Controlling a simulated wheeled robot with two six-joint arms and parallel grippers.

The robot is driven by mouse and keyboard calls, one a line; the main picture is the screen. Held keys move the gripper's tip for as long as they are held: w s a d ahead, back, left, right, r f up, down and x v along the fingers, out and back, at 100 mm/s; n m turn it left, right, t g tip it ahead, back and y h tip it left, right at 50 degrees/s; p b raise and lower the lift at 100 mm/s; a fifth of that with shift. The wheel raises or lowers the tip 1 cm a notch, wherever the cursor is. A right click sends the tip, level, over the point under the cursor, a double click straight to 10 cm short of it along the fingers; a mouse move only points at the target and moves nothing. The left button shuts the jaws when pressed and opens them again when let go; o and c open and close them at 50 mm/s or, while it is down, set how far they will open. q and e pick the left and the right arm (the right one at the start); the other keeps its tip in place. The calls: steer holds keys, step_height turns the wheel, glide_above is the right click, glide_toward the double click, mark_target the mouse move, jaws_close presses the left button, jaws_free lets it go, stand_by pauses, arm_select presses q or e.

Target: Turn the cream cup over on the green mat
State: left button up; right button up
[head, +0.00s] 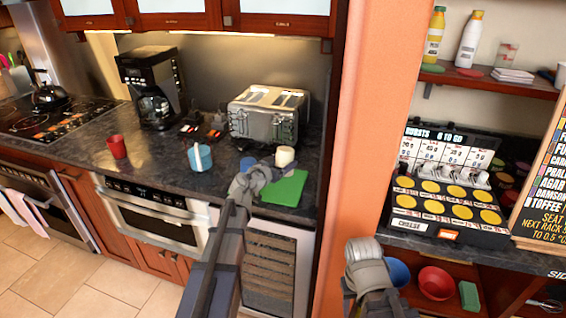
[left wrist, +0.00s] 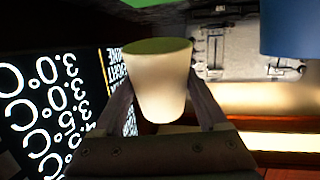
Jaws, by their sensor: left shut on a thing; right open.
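The cream cup (head: 285,156) shows at the back edge of the green mat (head: 284,188) in the head view. My left gripper (head: 258,178) is shut on it. In the left wrist view the cream cup (left wrist: 157,85) sits between both fingers (left wrist: 158,105). Its wider end points to the picture top, where a strip of the green mat (left wrist: 150,3) shows, and that end looks green-tinted. I cannot tell whether the cup touches the mat. My right gripper (head: 363,262) is open and empty, low in front of the orange wall.
A blue cup (head: 247,163) stands just left of the cream cup, partly behind my left gripper. A toaster (head: 268,115) stands behind. A light blue mug (head: 200,157), a red cup (head: 117,147) and a coffee maker (head: 152,90) are further left. The orange wall (head: 375,130) bounds the counter's right.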

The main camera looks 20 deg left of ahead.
arm_select(q)
steer(key=shift+f+b, duration=2.65)
steer(key=shift+f, duration=0.2)
steer(key=o, duration=1.3)
steer(key=p+v, duration=0.1)
steer(key=v, duration=0.7)
steer(key=shift+p, duration=0.4)
